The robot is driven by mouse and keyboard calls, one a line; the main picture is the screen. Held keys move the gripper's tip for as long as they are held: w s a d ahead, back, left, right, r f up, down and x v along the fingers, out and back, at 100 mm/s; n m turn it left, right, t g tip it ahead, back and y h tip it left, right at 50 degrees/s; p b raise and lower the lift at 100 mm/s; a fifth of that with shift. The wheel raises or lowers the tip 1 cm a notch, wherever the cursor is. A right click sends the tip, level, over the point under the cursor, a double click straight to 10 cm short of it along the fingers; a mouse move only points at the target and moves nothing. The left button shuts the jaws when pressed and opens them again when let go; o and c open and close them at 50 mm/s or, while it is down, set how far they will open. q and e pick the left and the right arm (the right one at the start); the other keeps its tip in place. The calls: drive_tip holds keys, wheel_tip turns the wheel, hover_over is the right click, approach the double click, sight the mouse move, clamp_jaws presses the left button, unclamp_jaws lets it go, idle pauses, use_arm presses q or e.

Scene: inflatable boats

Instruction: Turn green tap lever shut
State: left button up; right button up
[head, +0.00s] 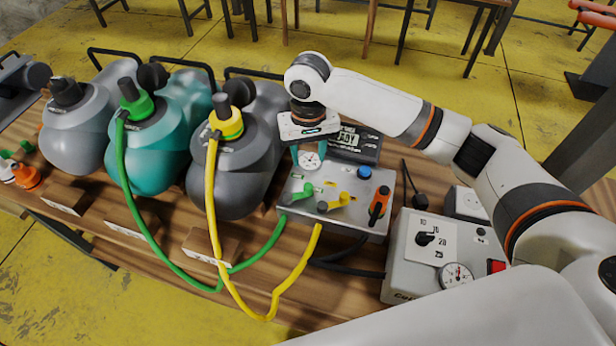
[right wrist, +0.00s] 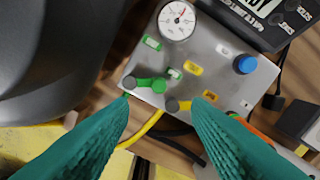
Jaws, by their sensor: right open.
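The green tap lever (head: 299,193) sits at the left front of a grey metal manifold box (head: 345,226). In the right wrist view the green lever (right wrist: 145,83) runs from a grey pivot at the left to a green knob at its right. My right gripper (head: 309,152) is above the back left part of the box, near the gauge. Its teal fingers are apart with nothing between them. In the right wrist view the open right gripper (right wrist: 160,99) has its fingertips to either side below the green lever, with no contact visible. My left gripper is out of view.
A yellow lever (head: 335,202), an orange lever (head: 379,205) and a blue knob (head: 364,172) share the box. Green (head: 180,268) and yellow (head: 262,315) hoses run to it from the pumps. A grey pump (head: 223,180) stands close left; a control box (head: 408,265) stands right.

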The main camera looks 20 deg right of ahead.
sight(308, 186)
wheel_tip(308, 186, down, 12)
drive_tip(key=shift+s+a+r+p, duration=0.1)
drive_tip(key=shift+r+p, duration=0.1)
drive_tip(key=shift+p, duration=0.85)
drive_tip(key=shift+c, duration=0.2)
clamp_jaws()
